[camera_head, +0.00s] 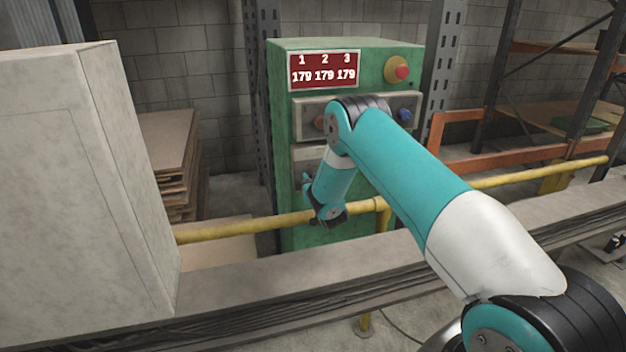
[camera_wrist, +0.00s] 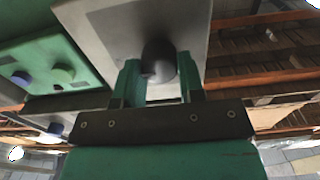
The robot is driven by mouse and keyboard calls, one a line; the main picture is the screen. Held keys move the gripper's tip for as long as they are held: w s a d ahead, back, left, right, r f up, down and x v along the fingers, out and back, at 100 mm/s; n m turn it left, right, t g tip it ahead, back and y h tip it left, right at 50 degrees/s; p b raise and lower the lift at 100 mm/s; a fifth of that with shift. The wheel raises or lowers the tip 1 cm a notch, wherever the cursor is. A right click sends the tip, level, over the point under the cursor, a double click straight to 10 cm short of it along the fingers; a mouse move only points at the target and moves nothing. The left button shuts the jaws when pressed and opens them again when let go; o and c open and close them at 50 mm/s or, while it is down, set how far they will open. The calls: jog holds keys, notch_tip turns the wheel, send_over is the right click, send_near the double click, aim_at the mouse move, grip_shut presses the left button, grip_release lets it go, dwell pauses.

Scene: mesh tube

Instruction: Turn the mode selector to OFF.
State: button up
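A dark rounded knob (camera_wrist: 158,60), likely the mode selector, stands out from a grey plate (camera_wrist: 105,30) in the wrist view. Its marked positions and its pointing direction cannot be read. My gripper (camera_wrist: 158,75) is open, with one green finger on each side of the knob's lower part. I cannot tell whether the fingers touch it. In the head view a green cabinet (camera_head: 345,235) stands ahead, with a lower grey plate (camera_head: 303,154) partly behind my arm. The knob is hidden there by my arm, and the gripper's fingers are hard to make out.
The cabinet has a red display (camera_head: 323,70), a red button (camera_head: 402,72) and a blue knob (camera_head: 405,114). A yellow rail (camera_head: 240,229) runs across its front. A large pale box (camera_head: 75,190) stands at left, and an orange rack (camera_head: 520,152) at right.

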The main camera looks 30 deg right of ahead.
jog(key=shift+n, duration=0.3)
jog(key=shift+c, duration=0.4)
jog(key=shift+w+a+f+n, duration=0.1)
jog(key=shift+n, duration=4.2)
jog(key=shift+a+f+n, duration=0.1)
jog(key=shift+n, duration=4.2)
jog(key=o, duration=0.9)
jog(key=shift+o, duration=0.2)
